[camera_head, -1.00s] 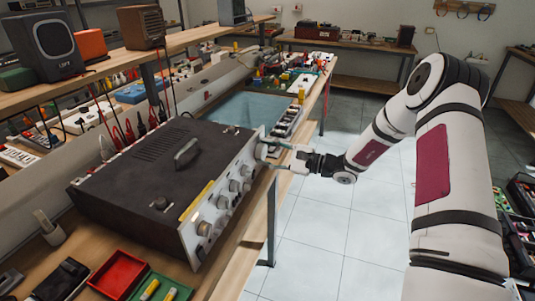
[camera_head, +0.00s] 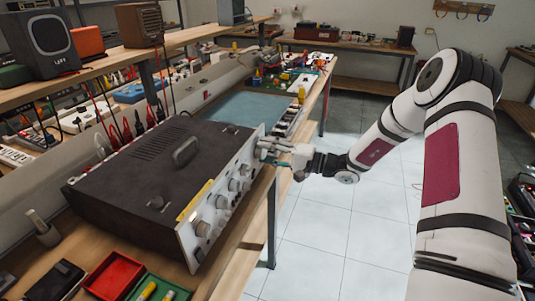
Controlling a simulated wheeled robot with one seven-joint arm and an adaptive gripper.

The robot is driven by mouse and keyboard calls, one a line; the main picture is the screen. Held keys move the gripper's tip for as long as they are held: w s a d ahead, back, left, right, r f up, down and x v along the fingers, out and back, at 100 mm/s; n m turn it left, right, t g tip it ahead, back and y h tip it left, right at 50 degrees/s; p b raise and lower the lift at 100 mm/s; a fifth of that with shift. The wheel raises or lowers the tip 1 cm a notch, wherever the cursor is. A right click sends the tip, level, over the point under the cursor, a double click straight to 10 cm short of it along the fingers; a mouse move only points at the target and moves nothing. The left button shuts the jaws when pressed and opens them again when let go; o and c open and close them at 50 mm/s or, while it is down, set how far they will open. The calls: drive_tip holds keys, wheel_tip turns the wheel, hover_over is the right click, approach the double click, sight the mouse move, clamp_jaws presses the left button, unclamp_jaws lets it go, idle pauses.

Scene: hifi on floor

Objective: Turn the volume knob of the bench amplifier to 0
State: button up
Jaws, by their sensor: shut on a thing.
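The bench amplifier (camera_head: 150,181) is a dark box with a silver front panel (camera_head: 196,243) facing right, near the bench's front edge. Several knobs run along the panel, among them a near knob (camera_head: 201,229) and a middle knob (camera_head: 234,185). My gripper (camera_head: 264,151) reaches in from the right and is shut on a knob at the far end of the panel. The fingers mostly hide that knob. Its pointer and any scale marks are too small to read.
A red tray (camera_head: 115,274) and a green tray (camera_head: 158,287) lie on the bench at the near end. A blue mat (camera_head: 240,108) lies beyond the amplifier. A speaker (camera_head: 40,42) stands on the shelf above. The floor right of the bench is clear.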

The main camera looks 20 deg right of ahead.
drive_tip(key=shift+f+n, duration=0.1)
drive_tip(key=shift+n, duration=0.5)
drive_tip(key=o, duration=1.2)
drive_tip(key=shift+c, duration=0.2)
drive_tip(key=v, duration=1.2)
drive_tip(key=shift+n, duration=0.3)
